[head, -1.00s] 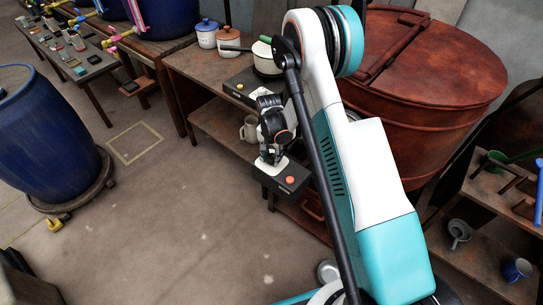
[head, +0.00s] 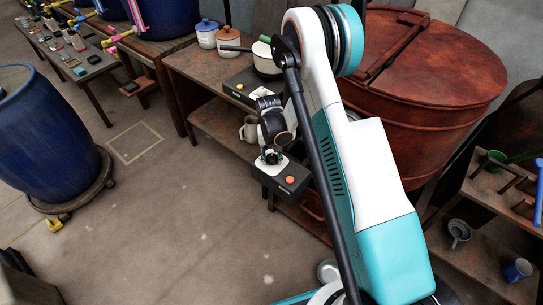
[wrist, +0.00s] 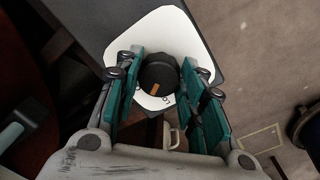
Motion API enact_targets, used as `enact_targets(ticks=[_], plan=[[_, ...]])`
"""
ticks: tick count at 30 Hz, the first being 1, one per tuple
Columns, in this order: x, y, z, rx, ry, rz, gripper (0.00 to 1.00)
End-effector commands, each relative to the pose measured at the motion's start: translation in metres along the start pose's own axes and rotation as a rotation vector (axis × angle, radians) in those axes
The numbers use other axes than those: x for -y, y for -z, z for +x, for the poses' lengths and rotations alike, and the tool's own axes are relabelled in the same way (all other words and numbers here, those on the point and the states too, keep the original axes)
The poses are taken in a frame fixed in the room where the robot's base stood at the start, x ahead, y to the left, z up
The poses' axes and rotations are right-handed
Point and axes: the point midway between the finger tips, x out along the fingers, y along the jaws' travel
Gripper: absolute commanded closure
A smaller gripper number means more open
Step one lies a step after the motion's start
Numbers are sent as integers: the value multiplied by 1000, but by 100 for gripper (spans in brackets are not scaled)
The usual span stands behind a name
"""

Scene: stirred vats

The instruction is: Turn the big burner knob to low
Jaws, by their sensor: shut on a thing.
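The big burner knob (wrist: 160,73) is black and round with an orange pointer mark. It sits on a white plate (wrist: 176,28) on a dark control box. In the wrist view its pointer faces the bottom of the picture, slightly left, near small dark lettering on the plate. My gripper (wrist: 163,80) has its teal-padded fingers on either side of the knob and is shut on it. In the head view my gripper (head: 271,155) is over the dark control box (head: 289,190) at the bench's front edge, largely hiding the knob. An orange button (head: 290,180) shows beside it.
A white pot (head: 265,60) stands on a hotplate (head: 238,92) behind, with lidded jars (head: 206,33) nearby. A pale mug (head: 249,128) is on the lower shelf. A large rusty vat (head: 440,90) stands right; a blue barrel (head: 45,140) stands left. The floor between is mostly clear.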

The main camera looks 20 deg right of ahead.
Motion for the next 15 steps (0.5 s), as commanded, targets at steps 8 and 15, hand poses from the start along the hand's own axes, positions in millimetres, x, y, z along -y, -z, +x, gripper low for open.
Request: enact_targets(ticks=[8, 15], plan=[[0, 0, 0, -10, 1, -240, 87], [0, 0, 0, -16, 1, -394, 87]])
